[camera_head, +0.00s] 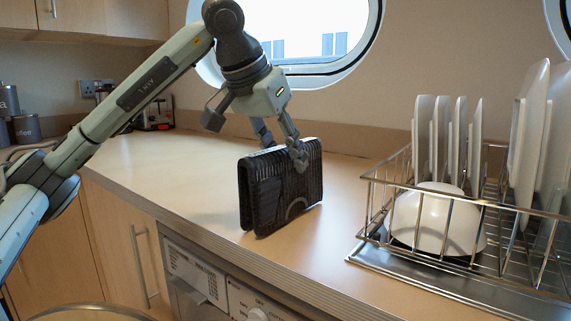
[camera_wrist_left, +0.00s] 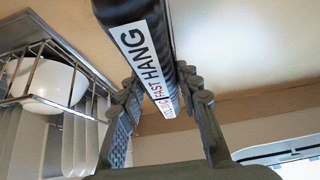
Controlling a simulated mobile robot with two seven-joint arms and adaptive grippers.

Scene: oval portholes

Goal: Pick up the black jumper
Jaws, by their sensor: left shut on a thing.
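The black jumper (camera_head: 285,190) shows as a stiff, upright, flat block with a ribbed dark surface, near the front edge of the counter. My left gripper (camera_head: 281,148) reaches it from above and is shut on its top edge. In the left wrist view the black jumper (camera_wrist_left: 163,62) lies between the two fingers (camera_wrist_left: 160,92), with a white label reading "FAST HANG" along its edge. I cannot tell whether its underside touches the counter. My right gripper is not in view.
A wire dish rack (camera_head: 375,205) with upright white plates (camera_head: 425,140) and a white bowl (camera_head: 438,220) stands to the right on a metal tray (camera_head: 400,270). Grey canisters (camera_head: 25,128) stand at the far left.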

